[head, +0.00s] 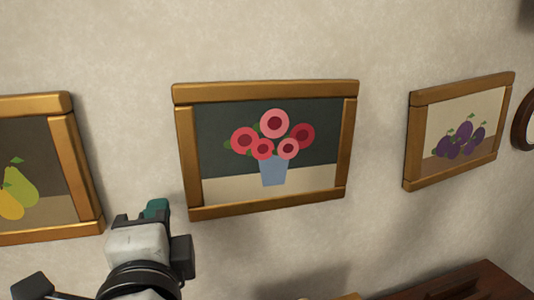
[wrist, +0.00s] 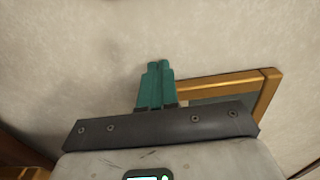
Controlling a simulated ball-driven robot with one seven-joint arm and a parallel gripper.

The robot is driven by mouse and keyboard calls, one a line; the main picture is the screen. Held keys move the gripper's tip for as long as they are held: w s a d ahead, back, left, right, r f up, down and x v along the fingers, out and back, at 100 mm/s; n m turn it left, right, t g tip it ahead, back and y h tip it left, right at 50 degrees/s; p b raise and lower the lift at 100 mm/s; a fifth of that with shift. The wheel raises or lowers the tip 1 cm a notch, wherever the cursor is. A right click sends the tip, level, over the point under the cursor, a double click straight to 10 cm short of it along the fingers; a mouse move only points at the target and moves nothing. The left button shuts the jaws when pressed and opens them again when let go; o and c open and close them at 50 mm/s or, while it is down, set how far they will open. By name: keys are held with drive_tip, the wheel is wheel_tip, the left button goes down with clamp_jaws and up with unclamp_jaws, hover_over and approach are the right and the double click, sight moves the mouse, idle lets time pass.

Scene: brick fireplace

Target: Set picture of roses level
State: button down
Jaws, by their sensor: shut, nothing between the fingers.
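The picture of roses (head: 222,132) hangs on the wall in the middle of the head view, in a gold-brown wooden frame. Its top and bottom edges rise to the right in this slanted view; I cannot tell how much of that is real tilt. My gripper (head: 157,207) is at its lower left corner in the head view, overlapping the wall just left of the frame. Contact is not visible. In the wrist view, the green fingers (wrist: 156,82) are together and empty. A gold frame corner (wrist: 268,84) shows to their right, partly hidden by my gripper body.
A picture of pears (head: 62,165) hangs at the left and a picture of plums (head: 414,150) at the right. A round dark frame (head: 524,122) is cut off at the right edge. A dark brown wooden surface (head: 470,284) lies below right. The wall between the pictures is bare.

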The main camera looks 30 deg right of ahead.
drive_tip(key=b+v, duration=0.2)
drive_tip(key=v, duration=0.5)
idle(0.6)
